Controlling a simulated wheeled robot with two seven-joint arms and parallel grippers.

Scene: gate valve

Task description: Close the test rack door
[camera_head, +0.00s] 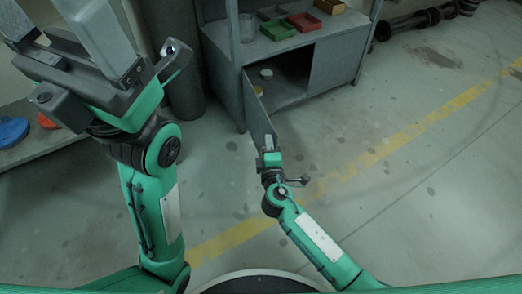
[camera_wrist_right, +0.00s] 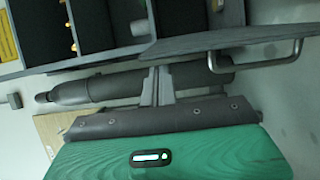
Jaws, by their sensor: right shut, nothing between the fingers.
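The grey test rack (camera_head: 233,85) stands at the back centre. Its door (camera_head: 262,118) is open, swung out from the left side of the lower opening towards me. In the right wrist view the door (camera_wrist_right: 225,41) appears as a grey slab with a bar handle (camera_wrist_right: 262,62). My right gripper (camera_head: 268,143) is at the door's free end; its fingers (camera_wrist_right: 158,85) are shut and empty, close to the slab. I cannot tell whether they touch it. My left gripper (camera_head: 62,30) is open and empty at the upper left, away from the rack.
On the rack top are a green tray (camera_head: 278,30), a red tray (camera_head: 304,21) and a glass jar (camera_head: 247,27). A bench with a blue disc (camera_head: 12,131) stands at the left. Dark pipes (camera_head: 410,22) lie at the back right. The floor at the right is clear.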

